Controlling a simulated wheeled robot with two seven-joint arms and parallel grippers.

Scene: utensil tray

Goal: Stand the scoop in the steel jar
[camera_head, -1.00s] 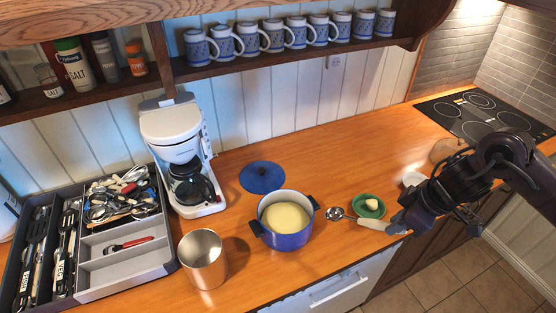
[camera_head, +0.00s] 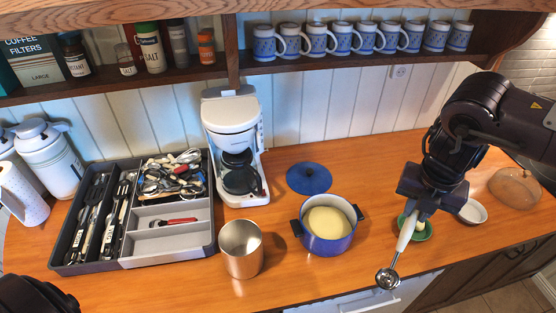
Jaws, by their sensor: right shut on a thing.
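The scoop (camera_head: 403,240) has a white handle and a round steel bowl. My right gripper (camera_head: 412,209) is shut on the top of its handle. The scoop hangs tilted, with its bowl low and to the left, in front of the green dish and near the counter's front edge. The steel jar (camera_head: 241,249) stands upright on the counter, left of the blue pot, and looks empty. The right gripper is well to the right of the jar. A dark part of my left arm shows at the bottom left corner; its gripper is out of view.
The blue pot (camera_head: 327,246) with pale contents stands between jar and scoop. Its blue lid (camera_head: 309,177) lies behind it. The utensil tray (camera_head: 165,248) is left of the jar, and a coffee maker (camera_head: 230,117) stands behind. A green dish (camera_head: 427,232) and white bowl (camera_head: 472,212) are at the right.

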